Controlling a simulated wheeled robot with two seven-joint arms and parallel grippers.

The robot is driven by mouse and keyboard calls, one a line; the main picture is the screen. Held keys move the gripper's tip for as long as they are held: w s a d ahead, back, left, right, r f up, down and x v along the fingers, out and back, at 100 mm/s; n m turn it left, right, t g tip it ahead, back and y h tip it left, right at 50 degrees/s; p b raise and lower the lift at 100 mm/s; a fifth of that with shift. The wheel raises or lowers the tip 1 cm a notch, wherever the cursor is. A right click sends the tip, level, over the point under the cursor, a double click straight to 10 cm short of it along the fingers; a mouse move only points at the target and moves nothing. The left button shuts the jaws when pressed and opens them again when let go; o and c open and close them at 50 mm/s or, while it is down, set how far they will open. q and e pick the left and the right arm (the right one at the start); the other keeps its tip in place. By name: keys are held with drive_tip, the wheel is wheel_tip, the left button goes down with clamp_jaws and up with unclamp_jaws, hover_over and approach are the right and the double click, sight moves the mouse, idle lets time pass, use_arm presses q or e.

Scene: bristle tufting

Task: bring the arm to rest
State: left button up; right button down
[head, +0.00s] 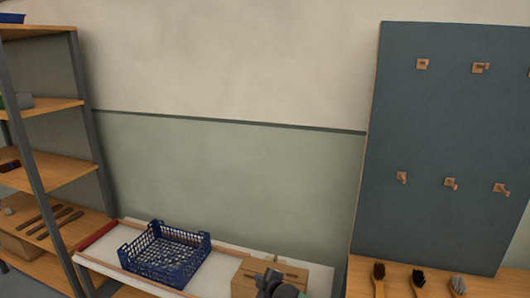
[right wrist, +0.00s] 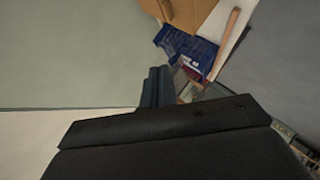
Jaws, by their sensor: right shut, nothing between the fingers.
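My right gripper (head: 272,280) shows only in part at the bottom edge of the head view, in front of a wooden box (head: 297,273) with slots in its top. In the right wrist view its dark fingers (right wrist: 155,86) are together, with nothing between them. The blue crate (head: 165,252) stands on the white-topped bench to the left of the gripper, apart from it. The crate also shows in the right wrist view (right wrist: 188,48), beyond the fingertips. My left gripper is in neither view.
A shelf rack (head: 55,105) stands at the left. A dark board (head: 445,130) with wooden pegs rises at the right, above a wooden top (head: 355,283) with several brushes (head: 418,277). A red-ended bar (head: 98,235) lies on the bench (head: 212,275). The wall between is bare.

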drive_tip(key=s+d+f+m+g+h, duration=0.1)
drive_tip(key=s+d+m+g+h, duration=0.15)
drive_tip(key=s+d+m, duration=0.9)
drive_tip(key=s+d+n+g+h, duration=0.2)
drive_tip(key=s+d+g, duration=0.15)
drive_tip(key=s, duration=1.75)
drive_tip(key=s+d+f+m+g+h, duration=0.15)
drive_tip(key=s+d+m, duration=0.5)
drive_tip(key=s, duration=0.95)
wheel_tip(320, 180, down, 24)
drive_tip(key=w+n+b, duration=0.2)
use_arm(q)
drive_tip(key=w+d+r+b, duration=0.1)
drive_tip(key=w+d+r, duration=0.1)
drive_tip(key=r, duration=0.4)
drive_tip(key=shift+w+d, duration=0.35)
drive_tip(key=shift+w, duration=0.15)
use_arm(e)
drive_tip(key=s+f+g, duration=0.1)
drive_tip(key=s+f, duration=0.3)
drive_tip(key=f, duration=0.9)
drive_tip(key=s+f+g, duration=0.1)
drive_tip(key=s+f, duration=0.3)
drive_tip(key=f, duration=1)
drive_tip(key=shift+s, duration=0.15)
